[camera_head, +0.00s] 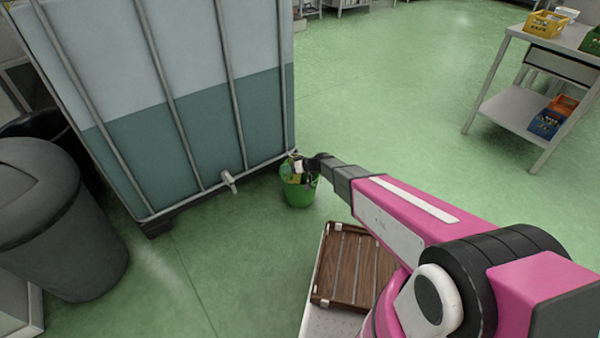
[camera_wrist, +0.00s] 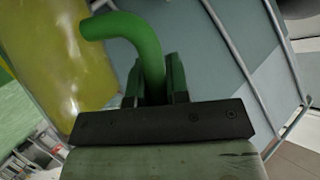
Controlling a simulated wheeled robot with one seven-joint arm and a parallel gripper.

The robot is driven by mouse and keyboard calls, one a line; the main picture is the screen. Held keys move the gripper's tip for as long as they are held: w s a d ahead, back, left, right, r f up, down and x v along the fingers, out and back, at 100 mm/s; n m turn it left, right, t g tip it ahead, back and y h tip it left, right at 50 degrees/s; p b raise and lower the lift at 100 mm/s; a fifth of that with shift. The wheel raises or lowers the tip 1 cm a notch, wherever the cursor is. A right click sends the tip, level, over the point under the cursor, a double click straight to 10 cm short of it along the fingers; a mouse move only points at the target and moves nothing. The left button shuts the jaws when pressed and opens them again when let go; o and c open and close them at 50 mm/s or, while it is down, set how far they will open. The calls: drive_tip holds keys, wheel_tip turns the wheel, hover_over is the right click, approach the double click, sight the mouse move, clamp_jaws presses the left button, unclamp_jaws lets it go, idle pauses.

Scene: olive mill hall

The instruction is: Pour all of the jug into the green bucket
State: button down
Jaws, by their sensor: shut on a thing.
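The green bucket (camera_head: 299,194) stands on the floor by the corner of a large caged tank. My gripper (camera_head: 312,165) is just above its rim. In the wrist view my gripper (camera_wrist: 155,82) is shut on the green handle (camera_wrist: 148,40) of the jug. The jug's body (camera_wrist: 62,60) is yellow and see-through, and fills the left of that view. In the head view the jug is small and partly hidden at the bucket's mouth. I cannot tell its exact tilt, its level, or whether liquid is flowing.
The caged tank (camera_head: 185,120) with a tap (camera_head: 229,182) stands left of the bucket. A grey bin (camera_head: 60,220) is at far left. A wooden slatted crate (camera_head: 345,265) lies in front of the bucket. A metal table (camera_head: 515,108) with small crates is at right. The floor behind the bucket is clear.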

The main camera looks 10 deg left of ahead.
drive_tip(key=shift+w+m+g, duration=0.4)
drive_tip(key=shift+w, duration=0.3)
drive_tip(key=shift+w+m+g, duration=0.35)
drive_tip(key=shift+m+g, duration=0.05)
drive_tip(key=shift+m, duration=0.1)
drive_tip(key=shift+w+f+m+g, duration=0.3)
drive_tip(key=shift+f+m+g, duration=0.1)
drive_tip(key=shift+f+m, duration=0.25)
idle(0.9)
drive_tip(key=shift+w+f+m+g+y+p, duration=0.25)
drive_tip(key=shift+w+m+g+y+p, duration=0.25)
drive_tip(key=shift+w+m+g+p, duration=0.5)
idle(3.1)
drive_tip(key=shift+w+f+m, duration=0.15)
drive_tip(key=shift+w+m, duration=0.4)
drive_tip(key=shift+w, duration=0.15)
idle(0.4)
